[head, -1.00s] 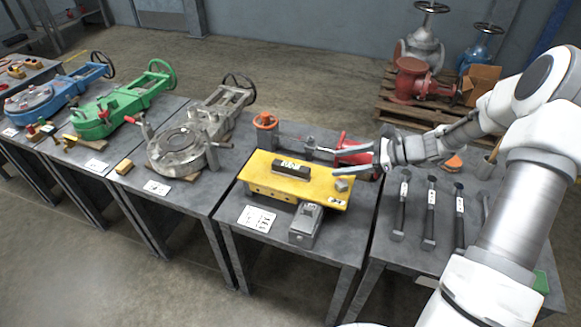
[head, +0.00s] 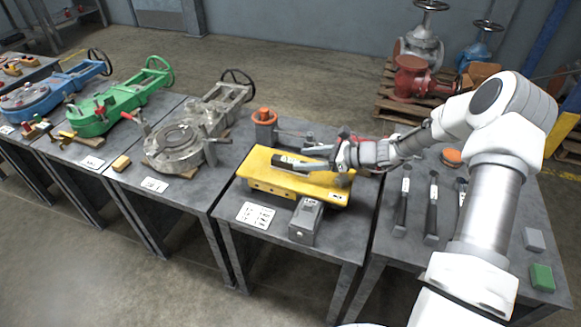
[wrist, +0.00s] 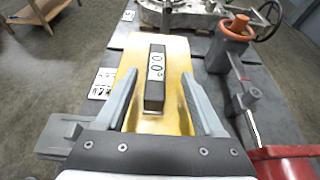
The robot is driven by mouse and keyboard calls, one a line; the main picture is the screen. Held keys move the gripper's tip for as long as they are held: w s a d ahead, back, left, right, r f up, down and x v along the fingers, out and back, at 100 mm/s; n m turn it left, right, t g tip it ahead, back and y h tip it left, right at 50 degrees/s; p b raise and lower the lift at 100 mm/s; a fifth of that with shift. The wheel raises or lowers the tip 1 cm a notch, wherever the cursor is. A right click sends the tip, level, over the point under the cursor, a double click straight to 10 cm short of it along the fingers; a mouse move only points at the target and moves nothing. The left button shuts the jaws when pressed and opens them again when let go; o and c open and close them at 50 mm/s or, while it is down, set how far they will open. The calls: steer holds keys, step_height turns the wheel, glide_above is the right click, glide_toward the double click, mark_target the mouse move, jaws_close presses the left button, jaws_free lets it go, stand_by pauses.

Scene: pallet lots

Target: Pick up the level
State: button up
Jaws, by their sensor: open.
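The level (wrist: 155,78) is a short dark bar with a pale face of round and oblong marks. It lies on the yellow plate (wrist: 178,50), and its near end lies between the fingers of my gripper (wrist: 160,76) in the wrist view. The fingers are open, one on each side, with gaps between them and the level. In the head view my gripper (head: 306,164) reaches in from the right, low over the yellow plate (head: 262,180). It hides part of the level (head: 284,160) there. I cannot tell the exact height of the fingertips.
A grey box (head: 305,222) and a printed card (head: 255,215) lie at the table's front. An orange-topped fitting (head: 264,118) stands behind the plate. A red part (wrist: 285,160) is close to my gripper's right. Dark-handled tools (head: 432,205) lie on the right table.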

mark_target(295, 162)
steer(key=x, duration=0.1)
steer(key=b+x, duration=0.1)
steer(key=x, duration=0.2)
steer(key=shift+s+a+f, duration=0.2)
steer(key=shift+a+f, duration=0.15)
steer(key=shift+w+a, duration=0.2)
steer(key=shift+a, duration=0.05)
jaws_close()
